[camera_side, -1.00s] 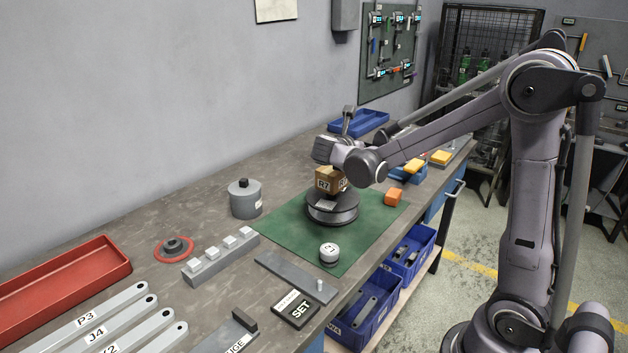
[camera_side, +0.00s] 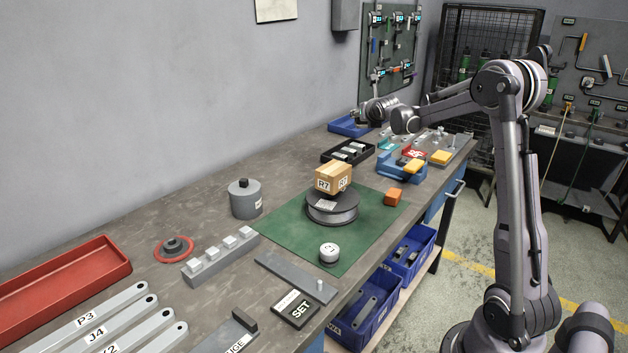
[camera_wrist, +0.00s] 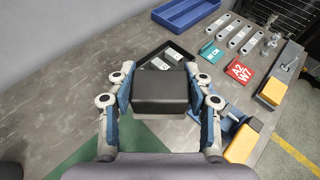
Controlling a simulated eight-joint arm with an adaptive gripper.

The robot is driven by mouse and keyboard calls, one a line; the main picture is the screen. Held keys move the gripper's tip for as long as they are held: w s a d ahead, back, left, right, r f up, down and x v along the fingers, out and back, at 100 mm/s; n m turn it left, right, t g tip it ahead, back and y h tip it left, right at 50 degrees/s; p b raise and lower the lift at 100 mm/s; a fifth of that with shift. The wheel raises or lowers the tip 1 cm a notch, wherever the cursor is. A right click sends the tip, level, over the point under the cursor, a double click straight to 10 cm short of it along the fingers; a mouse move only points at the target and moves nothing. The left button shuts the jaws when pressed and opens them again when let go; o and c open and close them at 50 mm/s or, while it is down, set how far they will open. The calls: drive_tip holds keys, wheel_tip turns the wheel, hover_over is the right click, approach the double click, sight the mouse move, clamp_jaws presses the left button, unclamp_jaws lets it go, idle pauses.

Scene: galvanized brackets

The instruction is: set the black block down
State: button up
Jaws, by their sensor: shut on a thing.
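The black block (camera_wrist: 161,90) is between the two blue-padded fingers of my gripper (camera_wrist: 160,98) in the wrist view. The fingers are shut on its left and right sides. In the side view my gripper (camera_side: 371,114) is over the far part of the bench, near the blue tray. The block is too small and dark there to make out clearly. In the wrist view it covers part of a black tray (camera_wrist: 183,51) with grey pieces in it. How high the block is above the bench I cannot tell.
A cardboard box (camera_side: 333,178) marked R7 sits on a round dark stand (camera_side: 332,213) on the green mat (camera_side: 280,225). A blue tray (camera_side: 346,127) lies behind. A red plate (camera_wrist: 240,74), yellow-topped blue holder (camera_wrist: 242,143) and grey bars crowd the right. Bare bench shows left (camera_wrist: 75,75).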

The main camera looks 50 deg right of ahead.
drive_tip(key=d, duration=0.1)
drive_tip(key=d+r, duration=0.1)
drive_tip(key=shift+s+d+r, duration=0.1)
drive_tip(key=shift+s+d, duration=0.1)
drive_tip(key=shift+d, duration=0.1)
drive_tip(key=shift+a+f, duration=0.1)
drive_tip(key=shift+f, duration=10.45)
drive_tip(key=shift+f, duration=0.45)
drive_tip(key=o, duration=1.3)
drive_tip(key=shift+c, duration=0.2)
drive_tip(key=shift+r, duration=0.55)
drive_tip(key=v, duration=1.2)
